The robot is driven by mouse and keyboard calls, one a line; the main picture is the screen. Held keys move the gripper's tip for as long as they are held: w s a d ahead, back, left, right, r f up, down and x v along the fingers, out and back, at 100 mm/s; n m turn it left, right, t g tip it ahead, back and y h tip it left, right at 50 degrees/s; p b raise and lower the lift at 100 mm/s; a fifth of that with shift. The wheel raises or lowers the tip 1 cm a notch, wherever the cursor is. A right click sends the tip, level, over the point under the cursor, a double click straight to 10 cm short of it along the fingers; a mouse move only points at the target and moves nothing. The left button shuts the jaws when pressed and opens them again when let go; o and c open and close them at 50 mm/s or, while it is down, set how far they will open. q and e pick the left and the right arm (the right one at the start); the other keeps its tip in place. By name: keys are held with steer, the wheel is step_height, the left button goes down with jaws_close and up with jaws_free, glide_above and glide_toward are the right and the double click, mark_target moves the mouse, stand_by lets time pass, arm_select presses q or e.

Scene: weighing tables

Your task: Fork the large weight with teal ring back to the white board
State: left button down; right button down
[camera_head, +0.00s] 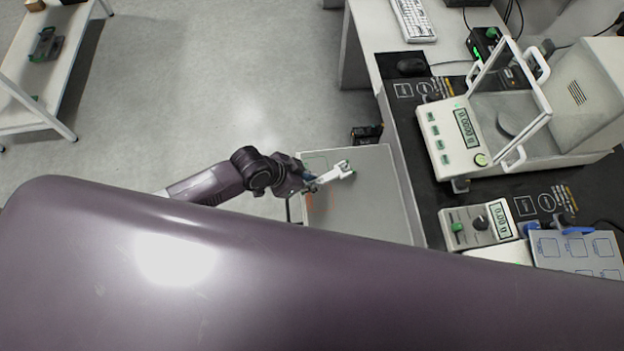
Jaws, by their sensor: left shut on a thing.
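My left gripper (311,186) is shut on a white fork-like tool (333,174) above the pale side surface. Small green parts show at the tool's far end; I cannot tell whether they are a weight with a teal ring or part of the tool. A white board (567,262) with blue square outlines lies at the lower right on the black bench top, partly hidden by my own body. No large weight can be made out clearly. My right gripper is not in view.
A balance (450,144) with a glass-sided chamber stands on the black bench. A smaller device with a knob (479,226) sits in front of it. The pale side surface (375,205) is mostly bare. A shelf (62,75) stands far left, with open floor between.

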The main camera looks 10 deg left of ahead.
arm_select(q)
steer(key=shift+f+b, duration=0.35)
steer(key=shift+f, duration=0.1)
stand_by(0.7)
steer(key=shift+f, duration=0.3)
stand_by(1.7)
steer(key=shift+w+d+r+p, duration=0.15)
steer(key=shift+r+p, duration=0.05)
steer(key=shift+p, duration=0.65)
steer(key=shift+y+p, duration=0.3)
steer(key=shift+p, duration=0.05)
stand_by(1.7)
steer(key=shift+s+a+p, duration=0.4)
steer(key=shift+a+p, duration=0.05)
steer(key=shift+a, duration=0.05)
stand_by(1.5)
